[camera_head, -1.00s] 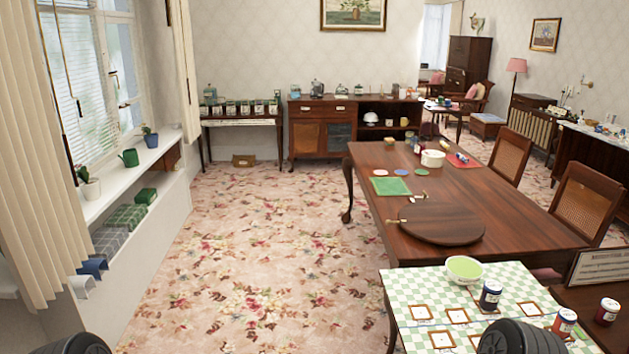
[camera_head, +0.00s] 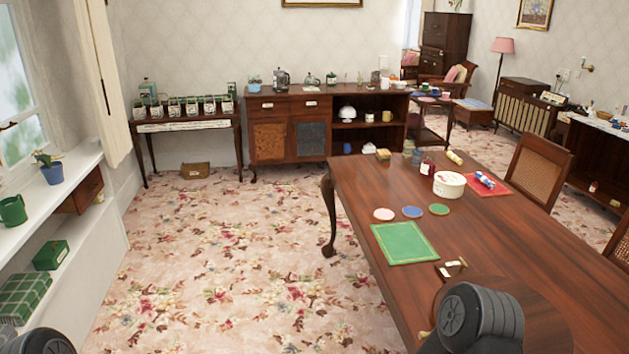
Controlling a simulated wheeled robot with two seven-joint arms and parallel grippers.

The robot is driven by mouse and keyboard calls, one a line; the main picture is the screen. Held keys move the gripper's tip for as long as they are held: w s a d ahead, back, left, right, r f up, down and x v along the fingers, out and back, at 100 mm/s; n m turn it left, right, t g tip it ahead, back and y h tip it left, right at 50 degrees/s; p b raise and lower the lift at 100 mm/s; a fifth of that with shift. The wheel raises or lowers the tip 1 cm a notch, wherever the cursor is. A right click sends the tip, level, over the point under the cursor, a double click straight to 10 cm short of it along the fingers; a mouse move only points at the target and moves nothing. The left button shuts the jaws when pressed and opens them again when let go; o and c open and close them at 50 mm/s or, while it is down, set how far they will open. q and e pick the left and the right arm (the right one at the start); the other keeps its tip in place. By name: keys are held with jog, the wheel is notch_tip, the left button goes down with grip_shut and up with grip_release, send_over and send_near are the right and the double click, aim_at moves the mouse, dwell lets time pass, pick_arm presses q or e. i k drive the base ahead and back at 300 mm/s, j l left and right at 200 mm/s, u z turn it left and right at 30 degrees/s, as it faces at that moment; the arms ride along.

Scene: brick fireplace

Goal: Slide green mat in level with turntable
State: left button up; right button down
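The green mat (camera_head: 405,243) lies flat on the long wooden table, near its left edge. It is a square with a pale border line. The round brown turntable (camera_head: 534,316) lies on the same table, nearer to me and to the right of the mat. The two are apart. A dark rounded part of my arm covers much of the turntable. Another dark part of mine shows at the bottom left corner. Neither gripper's fingers are in the picture.
Pink (camera_head: 384,214), blue (camera_head: 412,212) and green (camera_head: 439,209) coasters lie beyond the mat. A small wooden piece (camera_head: 453,268) sits between mat and turntable. A white round box (camera_head: 449,185) and red mat (camera_head: 488,184) are farther back. Carpet (camera_head: 240,265) left of the table is clear.

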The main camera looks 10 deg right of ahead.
aim_at(402, 242)
jog(key=i, duration=2.15)
jog(key=i+z, duration=0.1)
jog(key=z, duration=0.3)
